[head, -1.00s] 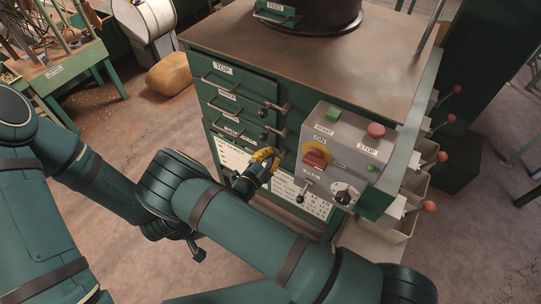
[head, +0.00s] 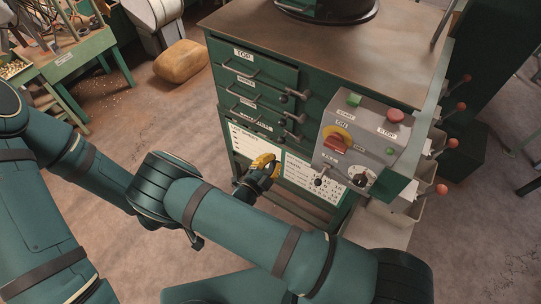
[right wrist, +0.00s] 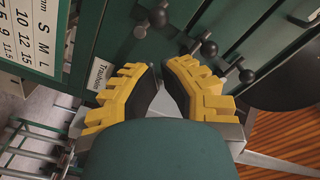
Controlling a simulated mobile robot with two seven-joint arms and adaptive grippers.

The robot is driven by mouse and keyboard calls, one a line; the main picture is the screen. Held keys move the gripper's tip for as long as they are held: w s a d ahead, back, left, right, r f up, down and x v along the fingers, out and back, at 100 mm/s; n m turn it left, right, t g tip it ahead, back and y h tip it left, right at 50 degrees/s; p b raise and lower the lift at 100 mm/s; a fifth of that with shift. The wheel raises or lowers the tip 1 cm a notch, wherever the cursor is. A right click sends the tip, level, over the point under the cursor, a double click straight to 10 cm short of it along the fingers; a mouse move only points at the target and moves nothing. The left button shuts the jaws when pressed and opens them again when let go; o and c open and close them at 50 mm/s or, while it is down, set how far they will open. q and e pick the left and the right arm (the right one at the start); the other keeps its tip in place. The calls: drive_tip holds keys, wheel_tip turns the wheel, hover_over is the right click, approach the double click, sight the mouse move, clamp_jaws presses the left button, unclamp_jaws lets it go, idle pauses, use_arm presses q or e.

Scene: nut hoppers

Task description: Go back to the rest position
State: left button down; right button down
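My right gripper (head: 264,164), with yellow fingers, hangs in front of the green cabinet (head: 218,62), left of the grey control box (head: 365,130) and apart from it. In the right wrist view its two fingers (right wrist: 160,68) stand apart with nothing between them, so it is open and empty. The control box has a green START button (head: 353,99), a red STOP button (head: 395,116), a red switch (head: 337,141) on a yellow plate and a black dial (head: 361,179). My left gripper is not in view.
Three labelled drawers with ball-ended levers (head: 290,118) are in the cabinet front, above a white chart (head: 305,172). Bins with red-knobbed levers (head: 441,189) line its right side. A tan sack (head: 181,62) lies on the floor.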

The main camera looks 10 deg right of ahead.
drive_tip(key=shift+s+a, duration=0.15)
drive_tip(key=shift+s, duration=0.05)
idle(0.6)
